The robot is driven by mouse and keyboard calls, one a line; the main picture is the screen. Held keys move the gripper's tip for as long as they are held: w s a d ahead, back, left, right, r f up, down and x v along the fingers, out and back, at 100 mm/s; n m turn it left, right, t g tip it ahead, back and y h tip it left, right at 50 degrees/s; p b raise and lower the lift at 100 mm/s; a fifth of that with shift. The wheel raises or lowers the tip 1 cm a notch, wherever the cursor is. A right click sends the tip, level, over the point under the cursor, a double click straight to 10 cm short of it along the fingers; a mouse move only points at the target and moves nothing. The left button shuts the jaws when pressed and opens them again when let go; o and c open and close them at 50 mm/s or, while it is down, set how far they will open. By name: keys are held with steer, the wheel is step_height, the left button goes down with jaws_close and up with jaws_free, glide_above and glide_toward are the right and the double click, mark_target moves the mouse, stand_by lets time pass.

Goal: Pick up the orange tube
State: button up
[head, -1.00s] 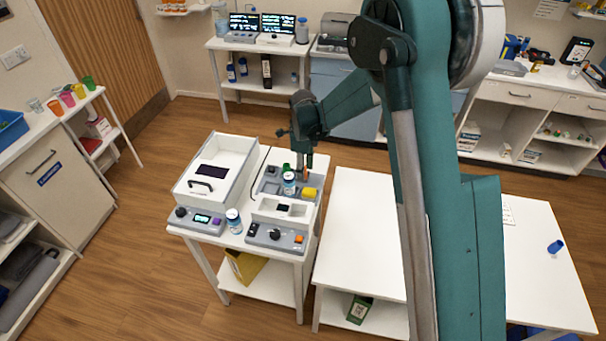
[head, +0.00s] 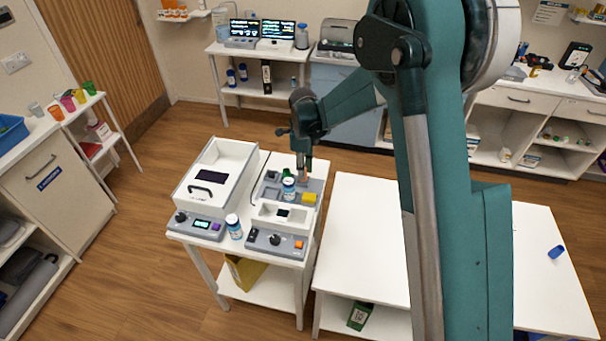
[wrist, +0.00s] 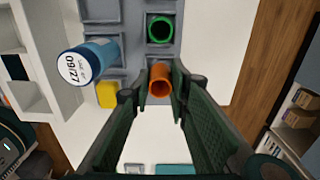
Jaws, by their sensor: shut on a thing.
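The orange tube (wrist: 161,82) is an open-topped cylinder between my gripper's fingertips in the wrist view. My gripper (wrist: 162,88) is shut on it, one finger on each side. In the head view my gripper (head: 303,172) points down over the grey tray (head: 318,187) on the white cart, and the tube is mostly hidden by the fingers. I cannot tell whether the tube's lower end is still in the tray.
A green tube (wrist: 160,29), a blue bottle with a white labelled cap (wrist: 88,61) and a yellow block (wrist: 107,94) stand close by in the tray. A second bottle (head: 234,226) and boxy instruments (head: 217,178) share the cart. A white table (head: 360,230) stands to the right.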

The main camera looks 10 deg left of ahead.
step_height(320, 180, up, 8)
steer(key=shift+f, duration=0.25)
